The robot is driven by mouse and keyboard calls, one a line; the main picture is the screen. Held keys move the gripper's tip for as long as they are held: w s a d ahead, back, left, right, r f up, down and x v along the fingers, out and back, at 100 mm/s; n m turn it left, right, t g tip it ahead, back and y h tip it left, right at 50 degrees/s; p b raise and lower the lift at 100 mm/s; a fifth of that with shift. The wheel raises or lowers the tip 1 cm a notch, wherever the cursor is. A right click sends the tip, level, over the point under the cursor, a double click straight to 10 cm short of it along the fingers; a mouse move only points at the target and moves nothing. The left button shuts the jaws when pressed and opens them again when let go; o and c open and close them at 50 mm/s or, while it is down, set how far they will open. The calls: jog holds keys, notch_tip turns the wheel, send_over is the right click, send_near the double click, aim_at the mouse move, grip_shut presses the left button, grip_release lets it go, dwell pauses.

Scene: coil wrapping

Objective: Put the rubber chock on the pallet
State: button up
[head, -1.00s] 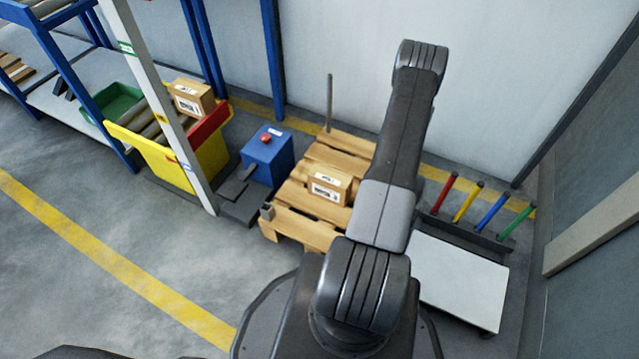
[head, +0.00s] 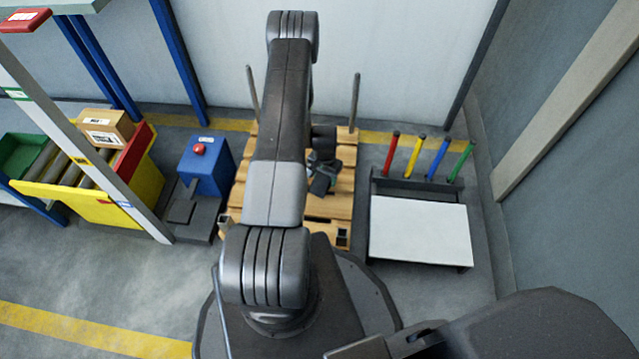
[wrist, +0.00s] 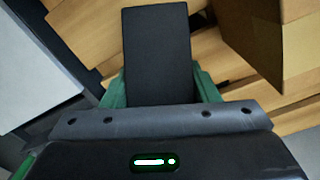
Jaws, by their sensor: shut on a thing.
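The rubber chock (wrist: 157,50) is a black block in the wrist view. My gripper (wrist: 160,92) is shut on it, with a green finger on each side. In the head view my gripper (head: 322,180) is a small dark shape over the wooden pallet (head: 335,206). Pallet slats (wrist: 80,28) show beneath the chock in the wrist view. I cannot tell whether the chock touches them. A cardboard box (wrist: 290,45) stands close to the right of the chock in the wrist view; my arm hides it in the head view.
Thin posts (head: 355,100) rise at the pallet's back. A white-topped platform (head: 420,228) with several coloured handles stands to the right. A blue box with a red button (head: 207,165) stands to the left, beside a yellow conveyor end (head: 110,205).

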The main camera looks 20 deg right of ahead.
aim_at(324, 183)
jog(key=shift+f+b, duration=0.55)
jog(key=shift+f, duration=1.35)
jog(key=shift+f, duration=0.2)
jog(key=o, duration=1.1)
jog(key=shift+r, duration=0.15)
notch_tip(324, 183, up, 12)
jog(key=p, duration=0.3)
jog(key=shift+p, duration=0.4)
